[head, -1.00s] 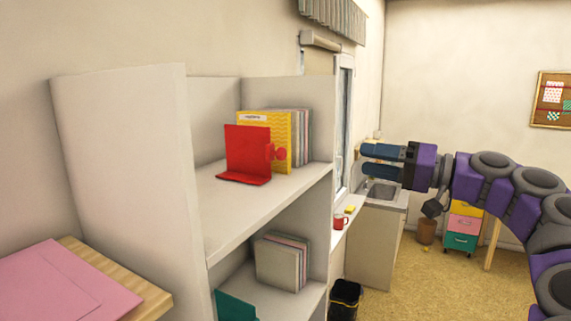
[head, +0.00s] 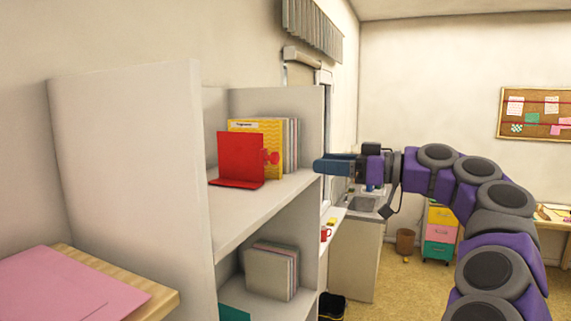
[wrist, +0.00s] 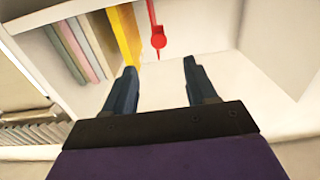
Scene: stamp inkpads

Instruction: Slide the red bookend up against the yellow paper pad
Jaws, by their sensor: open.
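The red bookend (head: 238,160) stands upright on the upper shelf, its foot flat on the board and a round red knob on its right edge. The yellow paper pad (head: 268,126) stands behind it, partly hidden by it, at the near end of a row. In the wrist view, the bookend (wrist: 157,34) shows nearly edge-on, with a narrow gap between it and the yellow pad (wrist: 125,36). My gripper (head: 318,166) is at the right edge of the shelf unit, at about knob height. In the wrist view its open, empty fingers (wrist: 160,68) point toward the knob, short of it.
Several grey and pink pads (wrist: 80,46) stand beyond the yellow pad. The upper shelf board (head: 235,207) is bare in front of the bookend. More pads (head: 270,270) stand on the lower shelf.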

